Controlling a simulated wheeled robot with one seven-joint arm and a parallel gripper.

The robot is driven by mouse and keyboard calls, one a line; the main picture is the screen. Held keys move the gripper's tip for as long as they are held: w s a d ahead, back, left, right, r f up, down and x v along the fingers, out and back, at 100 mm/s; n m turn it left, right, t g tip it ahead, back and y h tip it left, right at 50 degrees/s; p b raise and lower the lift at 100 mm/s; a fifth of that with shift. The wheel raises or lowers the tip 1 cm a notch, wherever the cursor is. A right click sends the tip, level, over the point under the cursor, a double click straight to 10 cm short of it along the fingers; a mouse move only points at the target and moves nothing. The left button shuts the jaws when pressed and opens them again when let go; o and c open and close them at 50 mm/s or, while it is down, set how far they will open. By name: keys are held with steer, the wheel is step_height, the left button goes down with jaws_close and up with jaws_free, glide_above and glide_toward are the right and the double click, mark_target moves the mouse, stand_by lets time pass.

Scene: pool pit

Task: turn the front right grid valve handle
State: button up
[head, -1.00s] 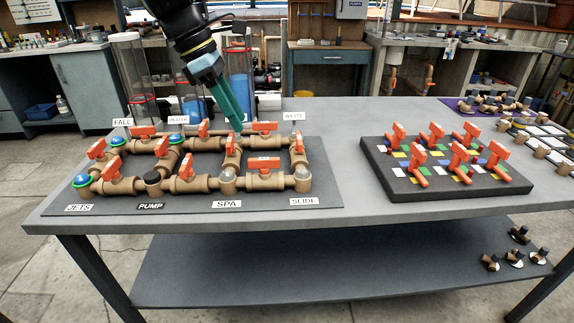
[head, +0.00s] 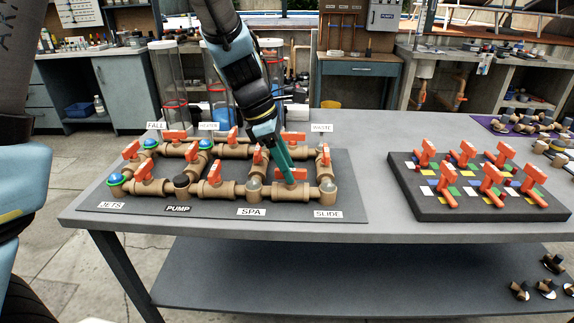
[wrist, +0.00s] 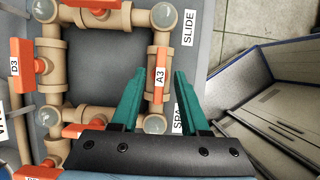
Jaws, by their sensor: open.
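The front right grid valve handle (head: 299,174) is orange and sits on the tan pipe between the SPA (head: 251,212) and SLIDE (head: 328,214) labels. In the wrist view this handle (wrist: 159,86) bears the mark A3 and lies along its pipe. My gripper (head: 288,178) points down at this valve, and its teal fingers hide part of the handle. In the wrist view my gripper (wrist: 158,76) is open, with one finger on each side of the handle and visible gaps between. I cannot tell how far the fingertips reach down beside it.
Other orange handles, such as the one left of SPA (head: 214,174), stand close by on the pipe grid. A dark board with orange handles (head: 420,208) lies to the right. Clear cylinders (head: 168,88) stand behind the grid. The grey tabletop (head: 372,226) is bare between the boards.

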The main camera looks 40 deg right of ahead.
jaws_close()
stand_by(0.8)
steer(key=m+p, duration=0.1)
steer(key=m, duration=0.1)
steer(key=m+g+y+p, duration=0.1)
steer(key=m, duration=0.1)
steer(key=shift+w+d+r, duration=0.1)
steer(key=shift+d+r, duration=0.05)
steer(key=m+y+p, duration=0.1)
steer(key=m, duration=0.1)
steer(key=m+y+p, duration=0.1)
steer(key=m+p, duration=0.1)
steer(key=m, duration=0.1)
steer(key=shift+d+g, duration=0.2)
steer(key=shift+g, duration=0.2)
steer(key=m+y+p, duration=0.1)
steer(key=m, duration=0.1)
steer(key=m+p, duration=0.1)
steer(key=m, duration=0.2)
steer(key=shift+d+y, duration=0.15)
steer(key=shift+y, duration=0.25)
steer(key=shift+d+m+t+y+p, duration=0.1)
steer(key=shift+m+t+y+p, duration=0.5)
steer(key=shift+m, duration=1.4)
